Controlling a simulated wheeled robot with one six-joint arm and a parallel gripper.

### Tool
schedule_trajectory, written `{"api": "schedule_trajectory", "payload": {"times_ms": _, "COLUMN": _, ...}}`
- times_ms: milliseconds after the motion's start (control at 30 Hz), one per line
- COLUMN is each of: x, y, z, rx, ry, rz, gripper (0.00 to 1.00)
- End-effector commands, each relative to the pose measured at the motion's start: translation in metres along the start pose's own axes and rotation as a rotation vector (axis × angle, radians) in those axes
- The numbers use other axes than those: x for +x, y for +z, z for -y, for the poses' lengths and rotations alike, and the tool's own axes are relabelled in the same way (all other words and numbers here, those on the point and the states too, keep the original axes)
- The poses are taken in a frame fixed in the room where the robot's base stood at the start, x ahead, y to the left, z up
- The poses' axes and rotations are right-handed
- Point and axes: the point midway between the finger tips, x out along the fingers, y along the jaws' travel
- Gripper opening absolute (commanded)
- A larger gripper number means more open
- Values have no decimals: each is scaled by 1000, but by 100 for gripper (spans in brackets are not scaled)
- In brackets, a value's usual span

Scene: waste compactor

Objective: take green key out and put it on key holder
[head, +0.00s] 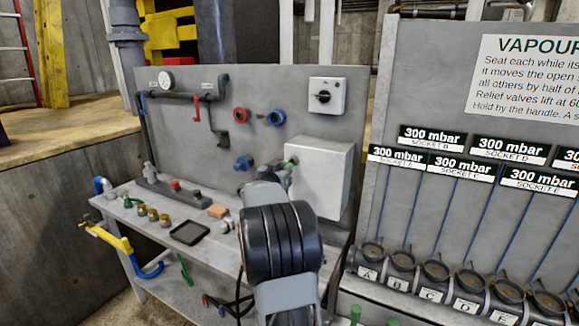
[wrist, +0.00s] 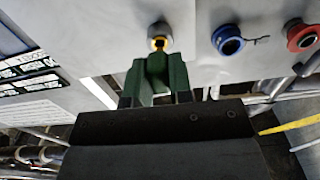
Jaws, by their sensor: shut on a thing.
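The green key (wrist: 153,72) shows in the wrist view between the fingertips of my gripper (wrist: 156,98). My gripper is shut on its green handle. The key's yellow tip meets a round metal lock (wrist: 159,30) on the grey panel; how far it sits inside I cannot tell. In the head view my arm covers the key, and my gripper (head: 272,174) is in front of the panel, left of a white box (head: 318,180). I cannot make out for certain which thing is the key holder.
A grey bench (head: 122,212) stands below the panel with a dark tray (head: 190,233) and several small fittings. A blue ring (wrist: 228,40) and a red ring (wrist: 301,38) are on the panel beside the lock. A sign board (head: 430,80) with a row of valves stands at right.

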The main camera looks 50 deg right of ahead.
Motion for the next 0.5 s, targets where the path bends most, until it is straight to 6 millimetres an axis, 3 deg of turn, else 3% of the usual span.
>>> {"api": "schedule_trajectory", "payload": {"times_ms": 500, "x": -22, "y": 0, "z": 0, "rx": 1, "ry": -1, "rz": -1, "gripper": 0}}
